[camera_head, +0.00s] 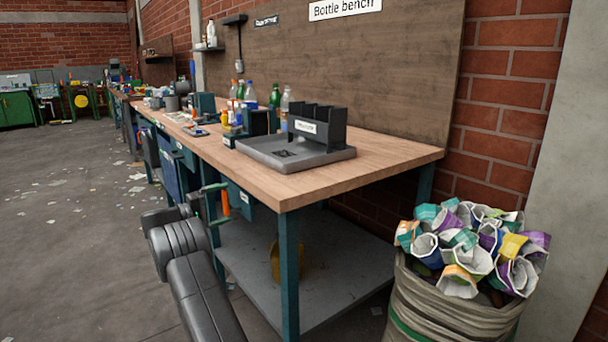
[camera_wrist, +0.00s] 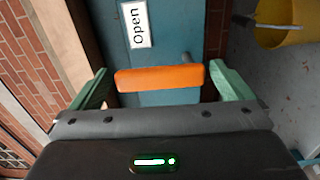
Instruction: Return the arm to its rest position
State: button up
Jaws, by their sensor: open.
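My gripper (camera_head: 216,204) is open at the front side of the wooden workbench (camera_head: 400,160), below its top. In the wrist view, its two green fingers stand left and right of an orange handle (camera_wrist: 160,78), with nothing visibly clamped. The handle also shows upright beside the fingers in the head view (camera_head: 226,203). Behind it is a teal panel (camera_wrist: 178,40) with a white "open" label (camera_wrist: 136,25). I cannot tell the exact depth between fingertips and handle. My arm reaches in from the bottom of the head view.
A grey tray (camera_head: 335,155) with a black divided holder and several bottles (camera_head: 274,97) stand on the bench. A bulging sack (camera_head: 440,305) of crumpled waste stands at right. A yellow bucket (camera_head: 275,262) is on the lower shelf. The floor at left is open, with scraps.

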jog(key=shift+x, duration=0.8)
